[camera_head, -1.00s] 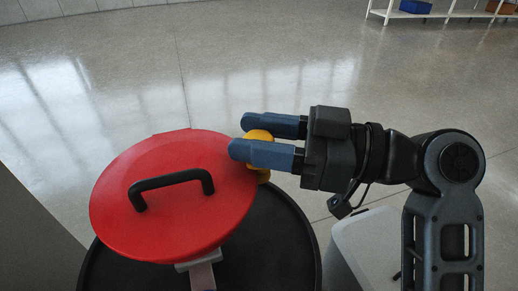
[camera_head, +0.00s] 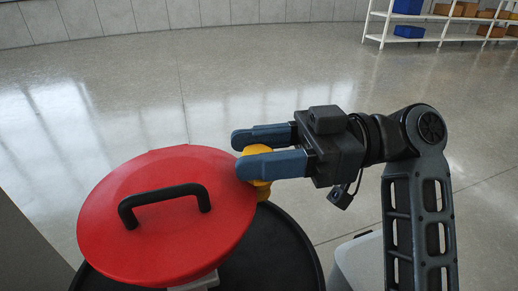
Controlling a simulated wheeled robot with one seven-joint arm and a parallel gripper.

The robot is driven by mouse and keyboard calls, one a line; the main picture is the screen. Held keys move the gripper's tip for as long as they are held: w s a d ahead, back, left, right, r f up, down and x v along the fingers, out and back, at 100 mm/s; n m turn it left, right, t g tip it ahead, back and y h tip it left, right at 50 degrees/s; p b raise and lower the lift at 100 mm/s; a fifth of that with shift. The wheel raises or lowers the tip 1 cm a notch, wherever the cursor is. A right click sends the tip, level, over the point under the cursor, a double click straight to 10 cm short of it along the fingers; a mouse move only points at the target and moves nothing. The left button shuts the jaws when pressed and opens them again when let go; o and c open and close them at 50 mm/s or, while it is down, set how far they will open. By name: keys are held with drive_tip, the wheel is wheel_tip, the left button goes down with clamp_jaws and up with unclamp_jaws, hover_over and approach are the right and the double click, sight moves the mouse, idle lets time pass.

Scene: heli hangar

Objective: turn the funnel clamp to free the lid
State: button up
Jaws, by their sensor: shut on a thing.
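The red lid (camera_head: 160,240) with a black bar handle (camera_head: 165,197) lies at the lower left, seated over a black round drum top (camera_head: 275,255). The yellow funnel clamp (camera_head: 260,188) is at the lid's right edge, partly hidden by my fingers. My gripper (camera_head: 256,152) comes from the right with its two blue fingers pointing left. It is shut on the yellow clamp, one finger on the near side and one on the far side. The part of the clamp below the near finger shows.
A light grey bin (camera_head: 360,262) stands on the floor right of the drum. A white shelf (camera_head: 440,38) with blue and brown boxes is at the back right. A grey panel (camera_head: 25,235) stands at the left. The floor behind is clear.

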drive_tip(key=shift+f, duration=0.1)
drive_tip(key=o, duration=0.9)
drive_tip(key=shift+o, duration=0.2)
drive_tip(key=w+d, duration=0.1)
drive_tip(key=d, duration=0.6)
drive_tip(key=shift+d+p, duration=0.3)
